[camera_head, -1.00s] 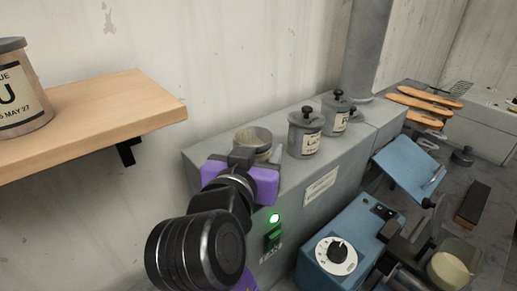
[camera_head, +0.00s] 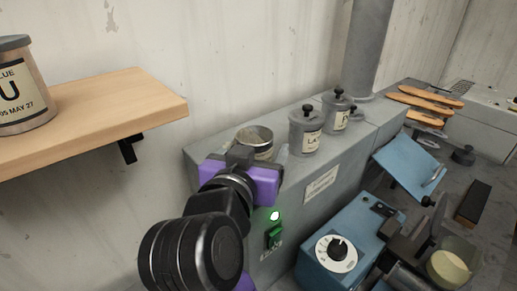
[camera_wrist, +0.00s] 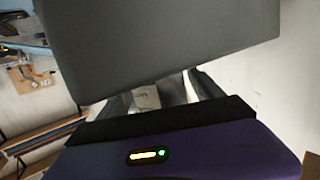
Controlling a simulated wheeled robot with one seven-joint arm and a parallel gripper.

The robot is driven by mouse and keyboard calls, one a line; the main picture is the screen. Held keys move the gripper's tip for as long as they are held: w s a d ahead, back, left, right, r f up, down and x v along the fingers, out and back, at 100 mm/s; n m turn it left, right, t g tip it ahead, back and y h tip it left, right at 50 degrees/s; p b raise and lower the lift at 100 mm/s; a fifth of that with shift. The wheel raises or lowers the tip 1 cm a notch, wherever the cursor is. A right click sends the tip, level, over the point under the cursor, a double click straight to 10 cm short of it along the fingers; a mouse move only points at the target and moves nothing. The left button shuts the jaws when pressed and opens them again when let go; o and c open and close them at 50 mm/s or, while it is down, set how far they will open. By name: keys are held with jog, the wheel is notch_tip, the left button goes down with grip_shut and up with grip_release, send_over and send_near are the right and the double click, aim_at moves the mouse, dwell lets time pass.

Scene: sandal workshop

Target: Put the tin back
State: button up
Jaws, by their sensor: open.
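An open-topped metal tin (camera_head: 257,137) with a pale label stands on the grey cabinet. Its lower part is hidden behind my gripper (camera_head: 262,158). My gripper is open, with its fingers at the near side of this tin; I cannot tell whether they touch it. In the wrist view, a small pale object with faint marks (camera_wrist: 147,97) shows between the fingers of my gripper (camera_wrist: 163,92). Another tin (camera_head: 20,95), with a dark lid and a cream label showing a large "U", stands on the wooden shelf, cut off by the left edge.
The wooden shelf (camera_head: 110,105) has bare room right of its tin. Two lidded grey pots (camera_head: 305,130) (camera_head: 336,112) stand close right of the open tin on the grey cabinet (camera_head: 225,146). A vertical pipe (camera_head: 367,50) rises behind. A blue machine (camera_head: 345,225) stands in front.

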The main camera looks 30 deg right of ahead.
jog(key=b+v, duration=0.2)
jog(key=v, duration=0.9)
jog(key=shift+s+f+b, duration=0.1)
jog(key=shift+b, duration=0.2)
